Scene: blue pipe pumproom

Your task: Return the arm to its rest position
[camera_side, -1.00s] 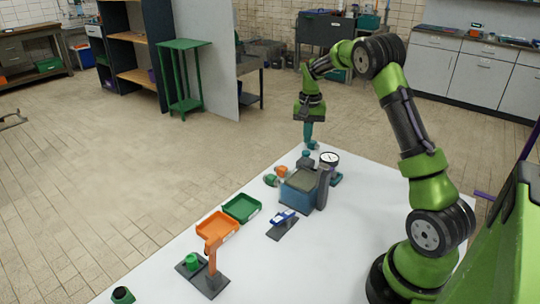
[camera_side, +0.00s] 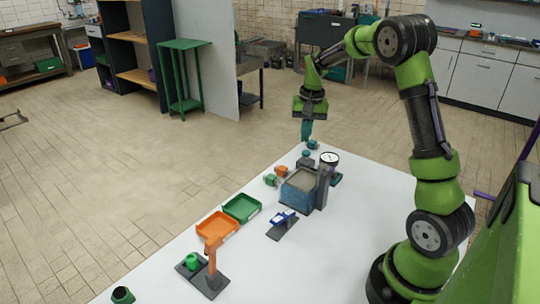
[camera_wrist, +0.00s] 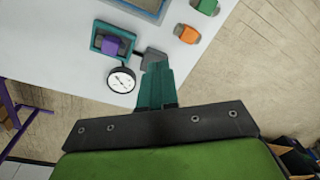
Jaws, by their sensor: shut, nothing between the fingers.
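My green arm stands at the right of the white table and reaches over its far end. My gripper (camera_side: 307,138) points down with its teal fingers shut and empty. In the side view it appears above the far edge of the table, apart from the things there. In the wrist view the shut fingers (camera_wrist: 157,75) show at the middle, with the white-faced gauge (camera_wrist: 121,80) to their left. The same gauge (camera_side: 329,158) stands beside the blue-grey box (camera_side: 298,190) in the side view.
A green tray (camera_side: 241,208) and an orange tray (camera_side: 217,226) lie on the white table (camera_side: 330,255). A blue-and-white piece (camera_side: 284,216) rests on a dark stand. An orange post (camera_side: 213,252) stands near the front. Small orange and green parts (camera_side: 281,170) lie near the box. The right side of the table is clear.

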